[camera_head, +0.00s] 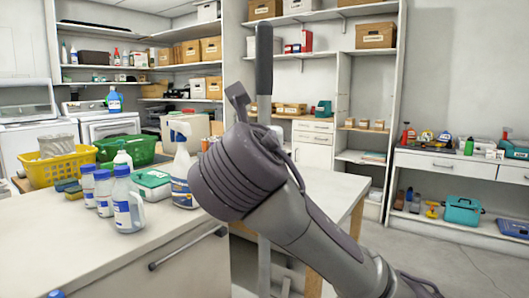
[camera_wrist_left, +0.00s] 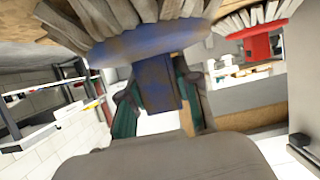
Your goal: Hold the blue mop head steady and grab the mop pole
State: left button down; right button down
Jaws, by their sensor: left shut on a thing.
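In the left wrist view the blue mop head (camera_wrist_left: 155,75) has pale strands hanging at the top of the picture. My left gripper (camera_wrist_left: 160,98) is shut on its blue block, with one teal-padded finger on each side. The left gripper is outside the head view. In the head view a mop pole with a dark upper end (camera_head: 264,60) stands upright. My right arm comes in from the lower right, and my right gripper (camera_head: 248,105) is at the pole. The wrist hides most of that gripper and the pole's middle, so I cannot tell whether it grips.
A red mop head (camera_wrist_left: 262,44) hangs beside the blue one. A counter (camera_head: 80,245) at the left holds several bottles, a spray bottle (camera_head: 181,165), a yellow basket (camera_head: 60,167) and a green basket (camera_head: 128,148). Shelving stands behind. Floor (camera_head: 455,265) is clear at the right.

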pick_arm(q)
jog(key=c, duration=0.7)
grip_release()
